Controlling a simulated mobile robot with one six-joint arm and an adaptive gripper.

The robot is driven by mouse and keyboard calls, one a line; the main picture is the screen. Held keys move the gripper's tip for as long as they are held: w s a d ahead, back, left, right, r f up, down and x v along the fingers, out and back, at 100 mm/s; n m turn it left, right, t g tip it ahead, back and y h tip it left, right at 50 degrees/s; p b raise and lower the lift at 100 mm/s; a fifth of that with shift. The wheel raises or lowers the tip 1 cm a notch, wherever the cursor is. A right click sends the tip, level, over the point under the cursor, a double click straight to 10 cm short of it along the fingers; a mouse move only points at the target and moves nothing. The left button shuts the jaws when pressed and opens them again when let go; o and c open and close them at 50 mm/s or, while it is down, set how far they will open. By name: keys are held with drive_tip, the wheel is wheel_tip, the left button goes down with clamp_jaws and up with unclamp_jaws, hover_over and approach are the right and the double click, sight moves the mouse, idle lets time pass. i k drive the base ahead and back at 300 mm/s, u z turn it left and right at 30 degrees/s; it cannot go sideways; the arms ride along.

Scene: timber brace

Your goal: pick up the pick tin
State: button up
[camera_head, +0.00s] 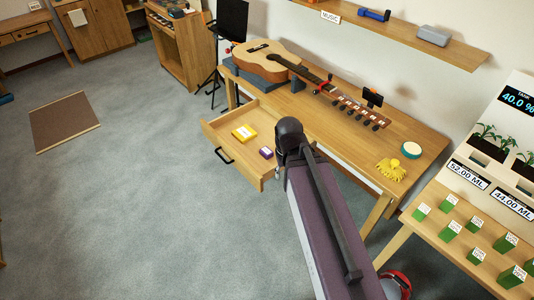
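No label marks any one thing as the pick tin. A small round tin-like object (411,150) with a pale top and green rim sits on the right part of the wooden desk (345,135). A small purple box (266,152) and a yellow box (244,132) lie in the desk's open drawer (228,161). A grey rounded case (433,35) rests on the wall shelf. My arm reaches up from the bottom, its dark joint beside the drawer's right end. My gripper's fingers do not show; the arm seems to hide them.
A guitar (275,62) lies across the desk, its neck toward the right. A yellow cloth or glove (391,170) is near the round object. A stand with green blocks (449,231) and plants is at right. Open grey floor (130,210) lies left of the drawer.

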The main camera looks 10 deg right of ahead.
sight(266, 152)
drive_tip(key=u, duration=1.1)
drive_tip(key=i, duration=2.75)
